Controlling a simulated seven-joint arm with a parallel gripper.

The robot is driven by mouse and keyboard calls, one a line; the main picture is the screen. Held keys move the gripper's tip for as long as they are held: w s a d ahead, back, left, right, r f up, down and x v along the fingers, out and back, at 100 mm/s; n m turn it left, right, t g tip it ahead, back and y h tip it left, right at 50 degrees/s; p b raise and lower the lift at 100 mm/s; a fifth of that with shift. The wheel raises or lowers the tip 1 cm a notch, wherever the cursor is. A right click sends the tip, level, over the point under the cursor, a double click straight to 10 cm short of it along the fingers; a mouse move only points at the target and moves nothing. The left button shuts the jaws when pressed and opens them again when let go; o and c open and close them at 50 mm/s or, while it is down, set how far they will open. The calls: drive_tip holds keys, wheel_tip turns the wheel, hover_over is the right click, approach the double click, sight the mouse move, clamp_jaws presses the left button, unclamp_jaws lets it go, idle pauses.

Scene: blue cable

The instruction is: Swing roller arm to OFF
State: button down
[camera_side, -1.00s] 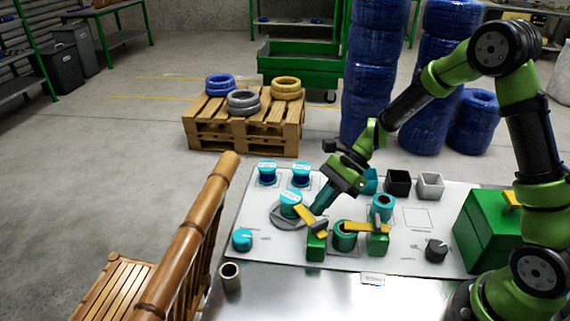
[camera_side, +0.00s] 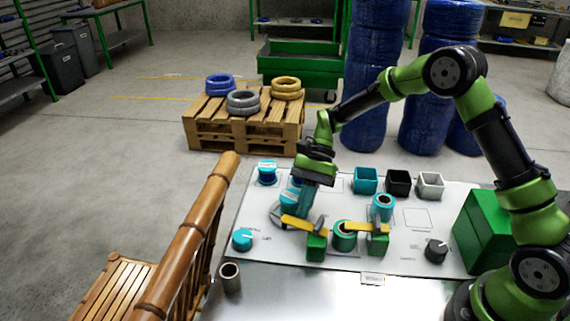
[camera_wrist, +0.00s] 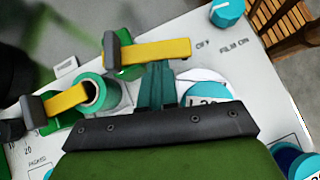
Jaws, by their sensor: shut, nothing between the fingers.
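One yellow roller arm (camera_side: 301,223) sits on a green post (camera_side: 316,248) at the front of the board. My gripper (camera_side: 303,213) is shut and empty, pointing down just behind the arm. In the wrist view its teal fingers (camera_wrist: 160,70) are together at the arm's near edge; they look in contact, but I cannot be sure. A second yellow arm (camera_side: 366,228) stands to the right on its own green post.
A teal labelled reel (camera_wrist: 208,97) is beside my fingers. A teal-green spool (camera_side: 344,236) stands between the posts. A teal knob (camera_side: 242,239) is at left, a dark knob (camera_side: 436,250) at right. Small bins (camera_side: 398,182) line the back. A bamboo rail (camera_side: 190,235) borders the left.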

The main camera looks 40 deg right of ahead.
sight(294, 220)
drive_tip(key=a+n+g, duration=0.1)
drive_tip(key=a+n+g+h, duration=0.1)
drive_tip(key=n, duration=0.1)
drive_tip(key=shift+n+h, duration=0.3)
drive_tip(key=shift+a, duration=0.5)
drive_tip(key=v, duration=1.2)
drive_tip(key=shift+d, duration=0.15)
drive_tip(key=shift+w+f, duration=0.1)
